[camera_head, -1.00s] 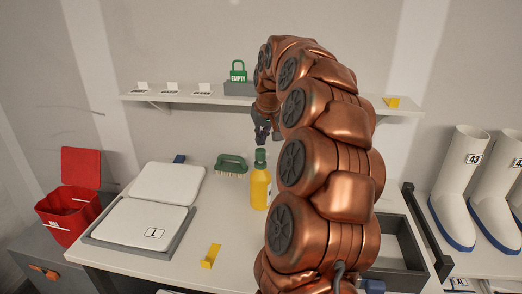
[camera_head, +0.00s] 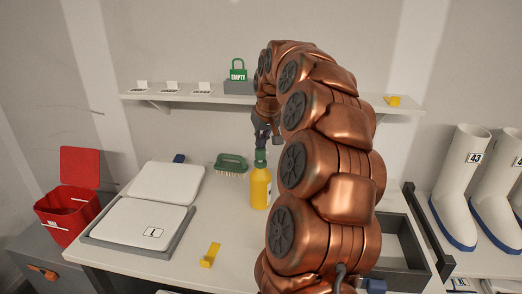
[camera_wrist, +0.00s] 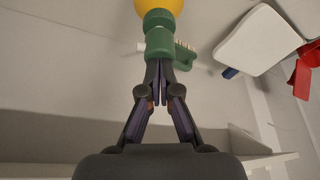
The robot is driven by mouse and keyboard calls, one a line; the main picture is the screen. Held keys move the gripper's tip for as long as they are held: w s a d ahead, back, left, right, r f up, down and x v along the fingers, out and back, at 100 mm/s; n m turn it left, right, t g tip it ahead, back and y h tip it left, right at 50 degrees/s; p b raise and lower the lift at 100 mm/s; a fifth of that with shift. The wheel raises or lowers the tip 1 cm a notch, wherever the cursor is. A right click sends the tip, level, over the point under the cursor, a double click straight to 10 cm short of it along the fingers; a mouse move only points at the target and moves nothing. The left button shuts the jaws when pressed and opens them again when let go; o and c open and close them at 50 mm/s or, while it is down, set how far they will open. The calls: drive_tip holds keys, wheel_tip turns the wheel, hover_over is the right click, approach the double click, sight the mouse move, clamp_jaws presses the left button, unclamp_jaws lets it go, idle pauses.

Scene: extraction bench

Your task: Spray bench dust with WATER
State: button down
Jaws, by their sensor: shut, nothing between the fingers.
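A yellow bottle (camera_head: 260,188) with a green top stands upright on the white bench (camera_head: 232,243). No label on it is readable, so I cannot tell whether it is WATER. My gripper (camera_head: 263,143) is right above the bottle, its fingers pointing down at the green top. In the wrist view my gripper (camera_wrist: 161,88) is shut with nothing between its fingers; the fingertips are at the end of the bottle's green top (camera_wrist: 159,42). I cannot tell whether they touch. No dust is clearly visible on the bench.
A green brush (camera_head: 231,163) lies behind the bottle. A lidded grey tray (camera_head: 172,243) is at left, a red bin (camera_head: 70,212) beyond it. A yellow bracket (camera_head: 210,255) is in front. White boots (camera_head: 460,185) stand right.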

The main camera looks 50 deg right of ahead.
drive_tip(key=shift+f, duration=0.35)
drive_tip(key=shift+r, duration=1.15)
drive_tip(key=shift+f+b, duration=0.5)
drive_tip(key=shift+f, duration=0.65)
drive_tip(key=shift+r, duration=0.25)
drive_tip(key=shift+r+p, duration=0.35)
drive_tip(key=shift+r, duration=0.55)
drive_tip(key=shift+r, duration=0.1)
wheel_tip(320, 180, up, 6)
drive_tip(key=shift+f+p, duration=0.1)
drive_tip(key=shift+p, duration=1.05)
